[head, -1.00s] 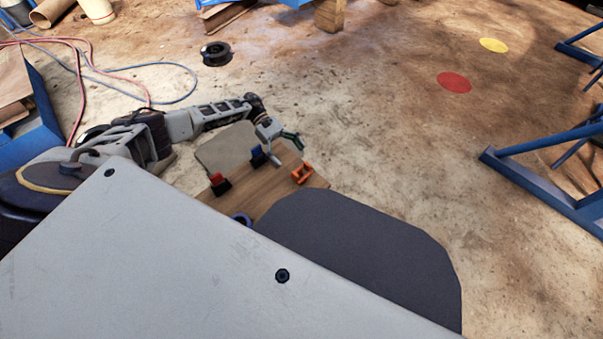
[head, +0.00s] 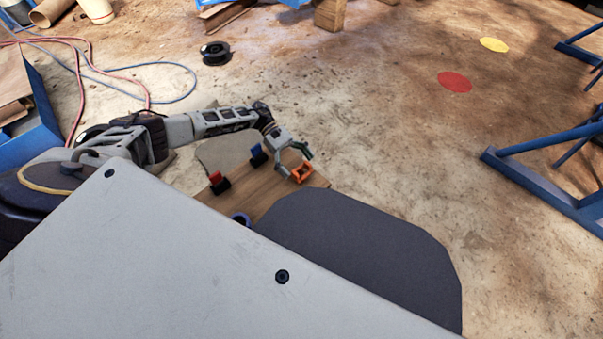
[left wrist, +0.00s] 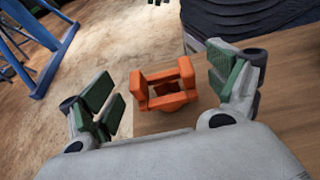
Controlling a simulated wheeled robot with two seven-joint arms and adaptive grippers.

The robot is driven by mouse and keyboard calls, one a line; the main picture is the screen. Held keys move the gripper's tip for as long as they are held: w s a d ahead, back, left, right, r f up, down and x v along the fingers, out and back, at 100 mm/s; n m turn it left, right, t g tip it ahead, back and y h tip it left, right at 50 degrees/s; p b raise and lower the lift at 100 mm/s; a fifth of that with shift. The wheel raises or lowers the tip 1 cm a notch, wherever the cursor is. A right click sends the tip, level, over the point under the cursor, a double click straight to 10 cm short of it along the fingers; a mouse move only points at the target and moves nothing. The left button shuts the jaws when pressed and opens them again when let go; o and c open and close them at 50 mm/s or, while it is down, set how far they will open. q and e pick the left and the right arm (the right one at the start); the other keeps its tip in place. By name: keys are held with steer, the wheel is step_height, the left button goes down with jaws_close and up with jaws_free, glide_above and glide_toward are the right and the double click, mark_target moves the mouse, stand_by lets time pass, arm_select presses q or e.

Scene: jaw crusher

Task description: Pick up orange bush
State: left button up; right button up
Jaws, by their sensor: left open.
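The orange bush (head: 301,173) is a small open orange frame standing on a wooden board near its right end. My left gripper (head: 297,167) is open right at the orange bush in the head view, with its fingers around or just above it. In the left wrist view the orange bush (left wrist: 163,87) lies between the two spread green-padded fingers of my left gripper (left wrist: 168,90), apart from both. My right gripper is not in view.
The wooden board (head: 268,197) also carries a red-topped black piece (head: 218,182), a blue-topped black piece (head: 257,155) and a blue-purple ring (head: 241,218). A dark rounded panel (head: 350,245) is close in front. Blue metal frames (head: 550,190) stand at the right.

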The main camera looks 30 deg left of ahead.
arm_select(q)
steer(key=shift+x, duration=1.05)
steer(key=c, duration=1.3)
